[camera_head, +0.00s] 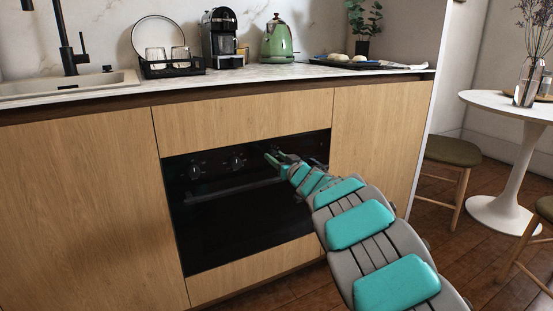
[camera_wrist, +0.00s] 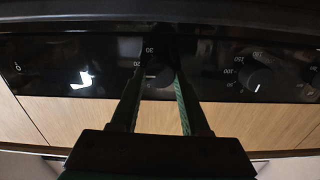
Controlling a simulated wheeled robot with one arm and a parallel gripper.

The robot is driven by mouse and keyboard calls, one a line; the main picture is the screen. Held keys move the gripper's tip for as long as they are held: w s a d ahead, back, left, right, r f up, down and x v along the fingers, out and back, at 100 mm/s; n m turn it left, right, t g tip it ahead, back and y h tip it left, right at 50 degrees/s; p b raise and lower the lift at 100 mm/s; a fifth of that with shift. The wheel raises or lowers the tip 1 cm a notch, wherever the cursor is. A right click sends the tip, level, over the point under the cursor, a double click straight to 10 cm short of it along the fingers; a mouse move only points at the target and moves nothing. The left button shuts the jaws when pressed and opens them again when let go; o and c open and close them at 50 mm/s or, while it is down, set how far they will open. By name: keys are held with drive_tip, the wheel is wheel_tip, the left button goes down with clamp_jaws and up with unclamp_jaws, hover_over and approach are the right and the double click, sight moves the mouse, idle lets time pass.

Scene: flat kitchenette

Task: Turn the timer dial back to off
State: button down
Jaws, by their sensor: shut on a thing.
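The black oven front (camera_head: 225,205) sits under the counter, with its row of dials along the top. My gripper (camera_head: 275,156) reaches the right part of this panel in the head view and covers the timer dial there. In the wrist view the timer dial (camera_wrist: 158,77) is a dark round knob with white numbers beside it. My gripper (camera_wrist: 160,55) is shut on it, one finger on each side. The dial's pointer is too dark to read.
Another dial (camera_wrist: 258,80) with numbers around it is beside my gripper; in the head view a middle dial (camera_head: 237,162) and a left dial (camera_head: 195,171) show. The oven handle (camera_head: 235,190) runs just below. The countertop (camera_head: 290,72) overhangs above, with a green kettle (camera_head: 277,42).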

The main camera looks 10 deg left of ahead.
drive_tip(key=n+b, duration=0.1)
drive_tip(key=n, duration=0.3)
drive_tip(key=shift+n, duration=0.3)
drive_tip(key=n+b, duration=0.2)
drive_tip(key=n, duration=0.2)
drive_tip(key=shift+f+n, duration=0.15)
drive_tip(key=shift+n, duration=0.15)
drive_tip(key=shift+s+a+n+b, duration=0.1)
drive_tip(key=shift+n+b, duration=1.25)
drive_tip(key=shift+n, duration=0.95)
drive_tip(key=shift+a+n+b, duration=0.1)
drive_tip(key=shift+n+b, duration=1.25)
drive_tip(key=shift+n, duration=0.95)
drive_tip(key=shift+c, duration=2)
unclamp_jaws()
drive_tip(key=shift+d, duration=0.1)
